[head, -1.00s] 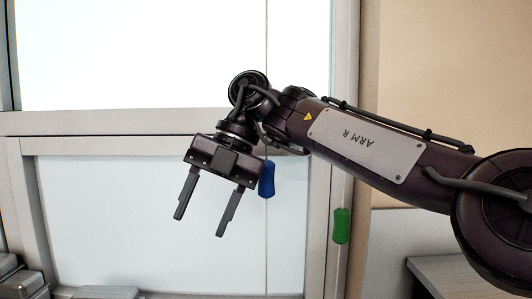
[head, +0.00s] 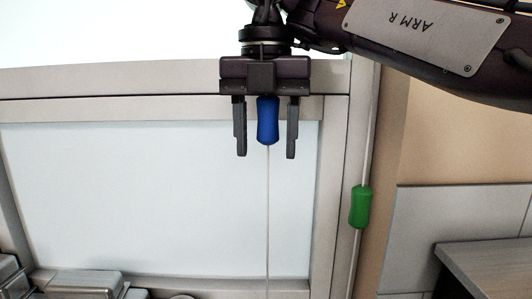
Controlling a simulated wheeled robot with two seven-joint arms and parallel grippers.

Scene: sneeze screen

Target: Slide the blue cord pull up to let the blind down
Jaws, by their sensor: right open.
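The blue cord pull (head: 268,122) hangs on a thin vertical cord in front of the white panel's upper frame. My right gripper (head: 266,154) is open and points down. In the picture its two fingers stand on either side of the blue pull, with a gap on each side; the depth between them is hard to tell. The gripper's body covers the top of the pull and the cord above it. The white panel (head: 160,200) shows no separate blind edge. My left gripper is not in view.
A green cord pull (head: 360,207) hangs on another cord to the right, by the frame post. A wooden-topped counter (head: 490,262) is at the lower right. Metal containers (head: 75,284) stand along the lower left. The space below my gripper is clear.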

